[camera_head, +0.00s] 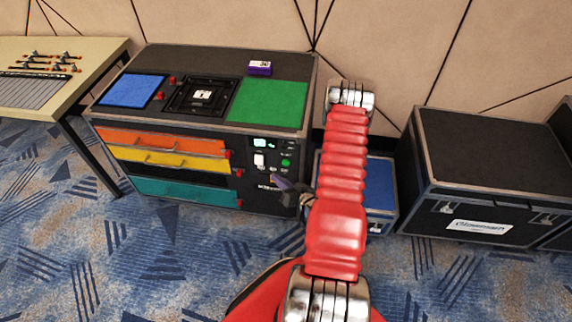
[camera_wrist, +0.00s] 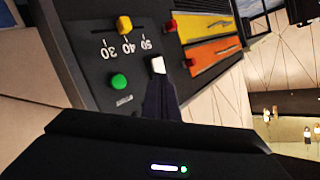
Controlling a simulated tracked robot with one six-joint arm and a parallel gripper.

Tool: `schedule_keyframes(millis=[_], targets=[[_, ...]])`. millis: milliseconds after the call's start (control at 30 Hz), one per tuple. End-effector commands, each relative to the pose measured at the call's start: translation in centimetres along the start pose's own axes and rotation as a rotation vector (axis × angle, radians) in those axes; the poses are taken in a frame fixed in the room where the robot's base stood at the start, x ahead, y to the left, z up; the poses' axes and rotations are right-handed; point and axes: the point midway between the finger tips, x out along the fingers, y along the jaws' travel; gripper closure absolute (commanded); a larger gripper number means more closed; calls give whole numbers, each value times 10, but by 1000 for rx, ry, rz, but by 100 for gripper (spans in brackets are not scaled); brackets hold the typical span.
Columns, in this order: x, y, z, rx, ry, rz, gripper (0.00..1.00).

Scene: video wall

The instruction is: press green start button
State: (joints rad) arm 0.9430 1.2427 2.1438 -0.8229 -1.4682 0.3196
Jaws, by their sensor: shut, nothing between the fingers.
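The green button (camera_head: 286,162) is a small round knob on the black control panel at the right of the cabinet's front. In the wrist view the green button (camera_wrist: 120,82) stands out to the left of my fingers. My gripper (camera_head: 278,183) is shut and empty, in front of the panel just below the button in the head view. In the wrist view my gripper's (camera_wrist: 160,84) dark fingers point at the panel near a white switch (camera_wrist: 158,65). Fingers and button appear apart; whether the fingertips touch the switch I cannot tell.
The cabinet has an orange drawer (camera_head: 160,140), a yellow drawer (camera_head: 170,160) and a teal drawer (camera_head: 185,193). A yellow slider (camera_wrist: 125,24) with numbers is near the button. A purple box (camera_head: 260,68) lies on top. A blue box (camera_head: 381,190) and black case (camera_head: 480,160) stand right.

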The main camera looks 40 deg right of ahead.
Motion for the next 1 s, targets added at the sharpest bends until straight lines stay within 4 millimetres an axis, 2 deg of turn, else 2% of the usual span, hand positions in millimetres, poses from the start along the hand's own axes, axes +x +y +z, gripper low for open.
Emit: schedule_keyframes(millis=[33,100,300,767,1000], targets=[[-8,4,11,34,20,-3,100],[-16,6,20,72,53,-14,100],[-31,8,34,139,114,-32,100],[-33,9,34,147,124,-35,100],[-24,16,28,144,123,-36,100]])
